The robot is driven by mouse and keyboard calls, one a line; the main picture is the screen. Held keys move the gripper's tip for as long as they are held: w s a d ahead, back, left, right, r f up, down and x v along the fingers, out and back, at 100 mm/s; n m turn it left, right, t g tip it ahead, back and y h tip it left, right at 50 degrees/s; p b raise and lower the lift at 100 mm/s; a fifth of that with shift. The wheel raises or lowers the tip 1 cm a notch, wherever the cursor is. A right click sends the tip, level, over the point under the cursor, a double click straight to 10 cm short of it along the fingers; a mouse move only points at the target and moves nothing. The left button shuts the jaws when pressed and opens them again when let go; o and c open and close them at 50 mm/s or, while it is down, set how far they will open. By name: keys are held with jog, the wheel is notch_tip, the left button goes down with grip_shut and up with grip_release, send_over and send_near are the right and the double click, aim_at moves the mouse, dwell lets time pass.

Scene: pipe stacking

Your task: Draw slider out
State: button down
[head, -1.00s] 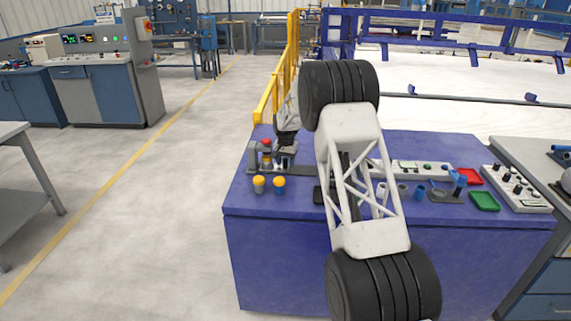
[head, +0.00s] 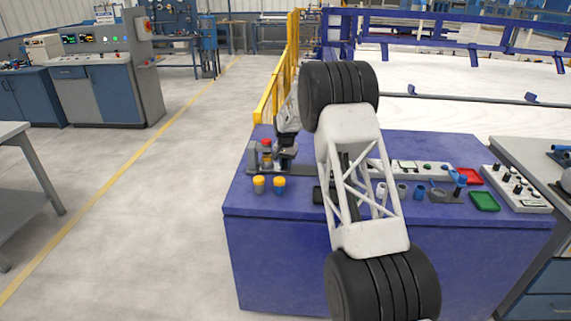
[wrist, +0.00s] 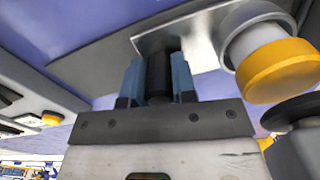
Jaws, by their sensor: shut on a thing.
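My gripper (wrist: 157,82) shows large in the wrist view, with its two blue fingers on either side of a dark upright cylinder (wrist: 159,76), which I take to be the slider's grip. The fingers are shut on it. Its upper end lies against a grey metal plate (wrist: 205,42); how it joins the plate is hidden. In the head view my gripper (head: 287,157) is at the left part of the blue bench, beside a small grey fixture with a red top (head: 266,143). The slider itself cannot be made out there.
A yellow-capped cylinder (wrist: 278,70) is close to the right of my fingers in the wrist view. A red tray (head: 468,177) and green tray (head: 485,201) lie right.

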aim_at(311, 170)
jog(key=d, duration=1.1)
jog(key=shift+d, duration=0.2)
jog(key=c, duration=1)
grip_release()
jog(key=shift+d, duration=0.15)
jog(key=shift+c, duration=0.2)
jog(key=shift+o, duration=0.6)
jog(key=shift+r, duration=0.1)
notch_tip(311, 170, up, 8)
